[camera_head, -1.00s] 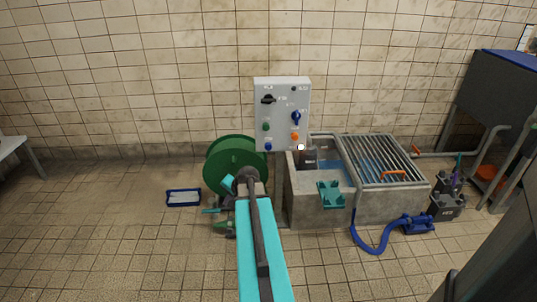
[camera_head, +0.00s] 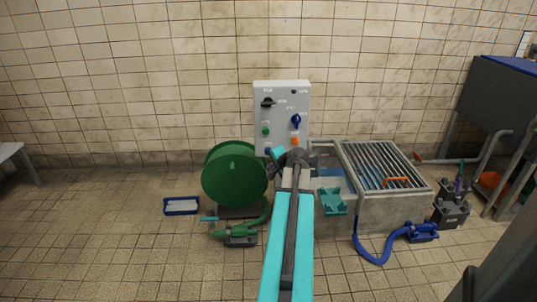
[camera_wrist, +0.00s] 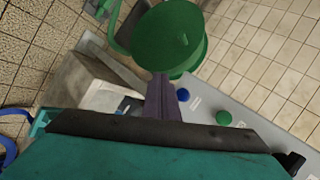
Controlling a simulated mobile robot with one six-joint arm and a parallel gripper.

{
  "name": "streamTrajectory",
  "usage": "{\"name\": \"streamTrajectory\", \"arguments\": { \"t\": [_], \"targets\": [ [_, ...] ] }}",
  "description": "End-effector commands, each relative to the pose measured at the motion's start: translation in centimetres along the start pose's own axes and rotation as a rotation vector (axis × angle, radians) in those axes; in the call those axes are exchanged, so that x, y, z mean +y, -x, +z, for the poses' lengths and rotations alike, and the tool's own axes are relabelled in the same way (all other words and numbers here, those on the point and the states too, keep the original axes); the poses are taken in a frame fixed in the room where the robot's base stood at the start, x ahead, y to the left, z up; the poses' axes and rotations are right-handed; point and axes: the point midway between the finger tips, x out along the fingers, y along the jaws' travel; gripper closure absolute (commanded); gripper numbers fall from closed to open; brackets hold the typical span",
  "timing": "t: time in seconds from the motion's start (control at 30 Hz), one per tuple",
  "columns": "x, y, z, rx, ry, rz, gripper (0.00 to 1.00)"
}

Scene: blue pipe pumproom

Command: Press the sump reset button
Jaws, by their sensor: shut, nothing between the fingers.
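A grey control panel (camera_head: 283,112) stands against the tiled wall, with several knobs and buttons on its face. A blue button (camera_head: 267,150) is at its lower left, below a green button (camera_head: 265,131); an orange button (camera_head: 295,141) is to the right. The labels are too small to read, so I cannot tell which is the sump reset. My gripper (camera_head: 297,157) is before the panel's lower part and hides some of it. In the wrist view my shut, empty fingers (camera_wrist: 162,82) appear beside the blue button (camera_wrist: 183,94); contact cannot be told.
A green hose reel (camera_head: 234,173) stands left of the panel. A concrete sump (camera_head: 390,210) with a metal grating (camera_head: 378,165) is at the right. A blue hose (camera_head: 372,253) lies before it. A blue tray (camera_head: 182,206) is on the floor; the left floor is mostly clear.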

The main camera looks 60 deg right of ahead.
Motion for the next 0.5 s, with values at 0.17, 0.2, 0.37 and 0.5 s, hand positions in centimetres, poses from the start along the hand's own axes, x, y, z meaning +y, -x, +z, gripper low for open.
{"name": "streamTrajectory", "arguments": {
  "t": [0.17, 0.2, 0.37, 0.5],
  "targets": [
    [-0.1, -0.2, -0.1, -0.001, 0.001, 0.001, 1.00],
    [-0.1, -0.3, -0.1, -0.001, 0.001, 0.001, 1.00],
    [-0.6, -0.9, -0.6, -0.001, 0.001, 0.001, 1.00],
    [-1.1, -1.7, -1.1, -0.001, 0.002, 0.001, 1.00]
  ]
}}
